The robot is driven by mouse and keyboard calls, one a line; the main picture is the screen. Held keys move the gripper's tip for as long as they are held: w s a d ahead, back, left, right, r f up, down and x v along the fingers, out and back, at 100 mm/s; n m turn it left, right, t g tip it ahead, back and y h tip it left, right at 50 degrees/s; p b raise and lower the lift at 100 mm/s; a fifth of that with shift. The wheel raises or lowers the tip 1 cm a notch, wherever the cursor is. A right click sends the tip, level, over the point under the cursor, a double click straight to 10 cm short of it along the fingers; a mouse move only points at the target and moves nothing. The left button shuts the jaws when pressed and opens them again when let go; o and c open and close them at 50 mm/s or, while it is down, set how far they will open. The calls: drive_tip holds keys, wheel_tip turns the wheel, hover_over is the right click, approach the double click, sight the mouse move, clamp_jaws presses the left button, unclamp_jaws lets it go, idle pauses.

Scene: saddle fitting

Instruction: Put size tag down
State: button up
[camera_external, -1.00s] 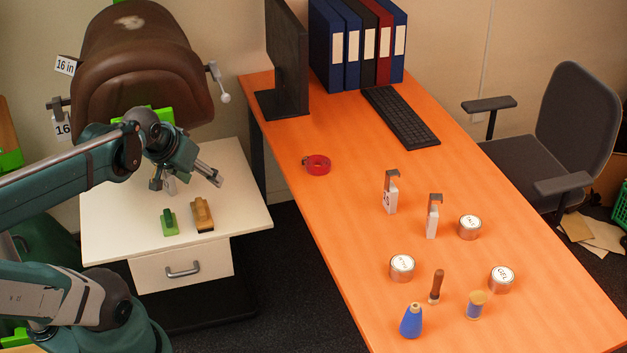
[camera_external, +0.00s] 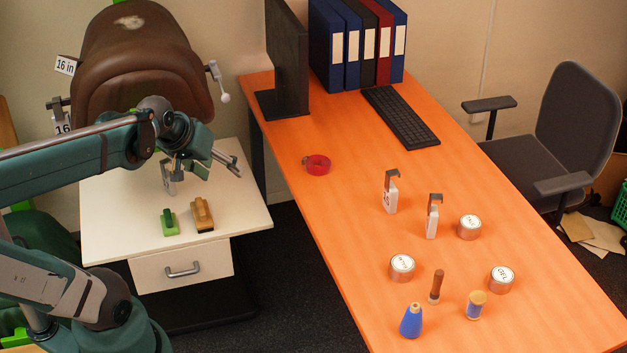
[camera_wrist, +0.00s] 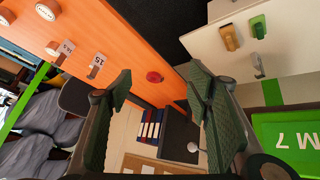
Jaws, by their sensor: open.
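A size tag (camera_external: 167,178) with a grey hook stands on the white cabinet top (camera_external: 110,215), behind the green block and the brown brush. It also shows in the wrist view (camera_wrist: 257,66), on the cabinet top; its print cannot be read. My gripper (camera_external: 213,168) is open and empty, above and to the right of this tag, apart from it. In the wrist view, the two green-padded fingers (camera_wrist: 157,76) are spread with nothing between them. Two more hooked tags, one (camera_external: 390,192) and another (camera_external: 432,216), stand on the orange desk.
A brown saddle (camera_external: 140,65) stands behind the cabinet, with "16" tags at its left. A green block (camera_external: 169,221) and a brown brush (camera_external: 202,214) lie on the cabinet front. The desk (camera_external: 340,230) holds red tape (camera_external: 317,165), several tins, a monitor and binders.

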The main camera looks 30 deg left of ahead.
drive_tip(key=w+d+f+n+h, duration=0.25)
drive_tip(key=w+d+n, duration=0.25)
drive_tip(key=w+d, duration=0.55)
drive_tip(key=w+d+f+n+h, duration=0.25)
drive_tip(key=w+d+n, duration=0.25)
drive_tip(key=w+d, duration=0.55)
drive_tip(key=n+g+h+p, duration=0.1)
drive_tip(key=n+g+h, duration=0.1)
drive_tip(key=n+h, duration=0.7)
approach(432, 215)
drive_tip(key=shift+w+d+r+n+y, duration=0.15)
drive_tip(key=shift+w+d+n+y, duration=0.75)
drive_tip(key=shift+w+d+y, duration=0.45)
drive_tip(key=shift+w, duration=0.1)
drive_tip(key=shift+x, duration=1.2)
